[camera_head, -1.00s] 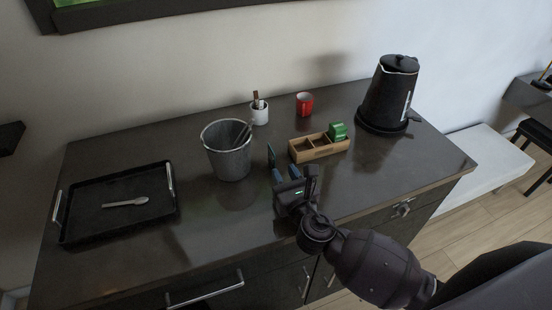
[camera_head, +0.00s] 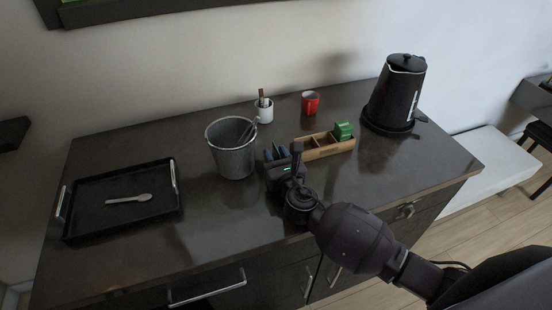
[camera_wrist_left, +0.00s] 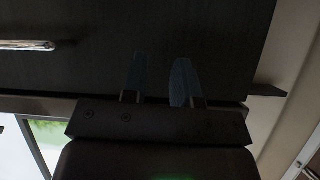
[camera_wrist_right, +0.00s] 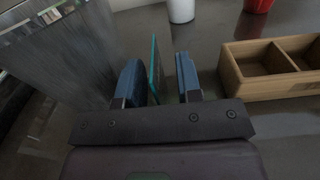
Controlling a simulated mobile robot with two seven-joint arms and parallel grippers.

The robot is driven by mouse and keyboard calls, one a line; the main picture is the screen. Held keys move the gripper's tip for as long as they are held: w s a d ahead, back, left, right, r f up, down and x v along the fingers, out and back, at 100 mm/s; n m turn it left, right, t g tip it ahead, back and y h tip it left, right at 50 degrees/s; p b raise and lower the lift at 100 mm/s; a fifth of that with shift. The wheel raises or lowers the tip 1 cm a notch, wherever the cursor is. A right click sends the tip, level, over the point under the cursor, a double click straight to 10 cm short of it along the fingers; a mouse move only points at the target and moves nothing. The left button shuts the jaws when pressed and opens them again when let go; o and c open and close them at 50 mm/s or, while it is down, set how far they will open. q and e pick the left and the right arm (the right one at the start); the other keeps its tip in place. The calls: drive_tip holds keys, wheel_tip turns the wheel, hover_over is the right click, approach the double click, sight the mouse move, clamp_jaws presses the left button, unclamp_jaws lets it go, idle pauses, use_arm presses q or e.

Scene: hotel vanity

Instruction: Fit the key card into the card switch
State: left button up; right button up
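The key card seems to be the thin teal-edged upright plate (camera_wrist_right: 155,68) in the right wrist view. It stands between the two blue fingers of my right gripper (camera_wrist_right: 160,78), nearer the left finger, with a visible gap to the right finger. What holds its lower end is hidden. In the head view my right gripper (camera_head: 276,154) is low over the counter, between the bucket and the wooden box; the card is hard to make out there. My left gripper (camera_wrist_left: 159,80) shows only in its wrist view, fingers apart and empty, before a dark cabinet front. I cannot identify the card switch.
A grey bucket (camera_head: 233,158) stands close left of my right gripper, and a wooden divided box (camera_head: 318,148) close right. A white cup (camera_head: 264,114), red mug (camera_head: 310,103) and black kettle (camera_head: 393,98) stand behind. A black tray (camera_head: 90,213) holds a spoon (camera_head: 130,198).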

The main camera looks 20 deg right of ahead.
drive_tip(key=shift+c, duration=0.4)
clamp_jaws()
drive_tip(key=shift+r, duration=0.1)
